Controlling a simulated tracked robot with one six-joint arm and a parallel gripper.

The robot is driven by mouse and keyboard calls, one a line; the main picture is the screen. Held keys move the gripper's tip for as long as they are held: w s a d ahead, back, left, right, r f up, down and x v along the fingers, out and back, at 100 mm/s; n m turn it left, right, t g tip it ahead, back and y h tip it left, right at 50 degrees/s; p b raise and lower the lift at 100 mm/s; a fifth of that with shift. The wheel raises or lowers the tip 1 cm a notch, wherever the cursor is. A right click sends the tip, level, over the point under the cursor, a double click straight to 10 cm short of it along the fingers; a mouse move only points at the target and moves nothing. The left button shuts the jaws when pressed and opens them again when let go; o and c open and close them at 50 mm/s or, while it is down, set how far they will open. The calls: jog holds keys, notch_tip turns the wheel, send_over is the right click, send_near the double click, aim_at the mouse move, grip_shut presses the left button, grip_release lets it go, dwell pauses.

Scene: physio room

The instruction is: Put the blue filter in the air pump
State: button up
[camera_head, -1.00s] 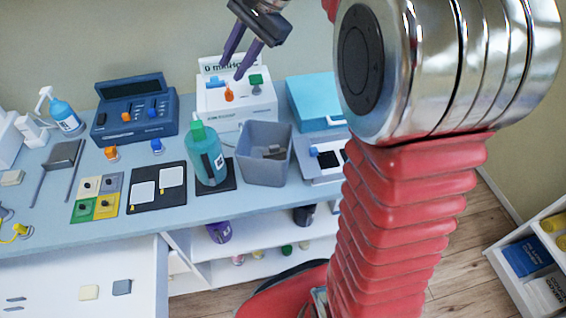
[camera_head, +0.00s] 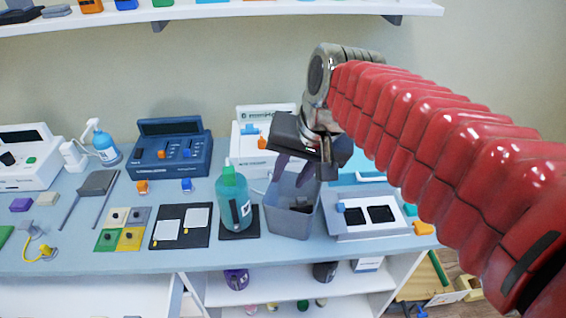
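I cannot tell for sure which blue piece is the filter or which device is the air pump. A small blue piece (camera_head: 340,207) sits at the left of a white device (camera_head: 375,232) with two dark windows, on the right of the bench. Another blue piece (camera_head: 187,185) stands in front of a dark blue console (camera_head: 172,156). A white boxy unit (camera_head: 250,159) at the back bears a blue piece (camera_head: 250,129) and is partly hidden by my gripper. My gripper (camera_head: 291,181) is above the grey bin, fingers down, apart, with nothing seen between them.
The grey bin (camera_head: 290,222) stands beside a teal bottle (camera_head: 232,199). A black board with white cards (camera_head: 181,226) and colored tiles (camera_head: 123,229) lie to the left. A wall shelf (camera_head: 240,9) crosses the top. My arm covers the right side.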

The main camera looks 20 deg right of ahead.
jog(key=s+d+f+n+t+h, duration=0.1)
jog(key=s+f+n, duration=0.3)
jog(key=s, duration=0.4)
jog(key=shift+d+f+n+t+h, duration=0.15)
jog(key=shift+f+n+t+h, duration=0.15)
jog(key=shift+f, duration=0.1)
jog(key=shift+s, duration=0.15)
dwell(0.3)
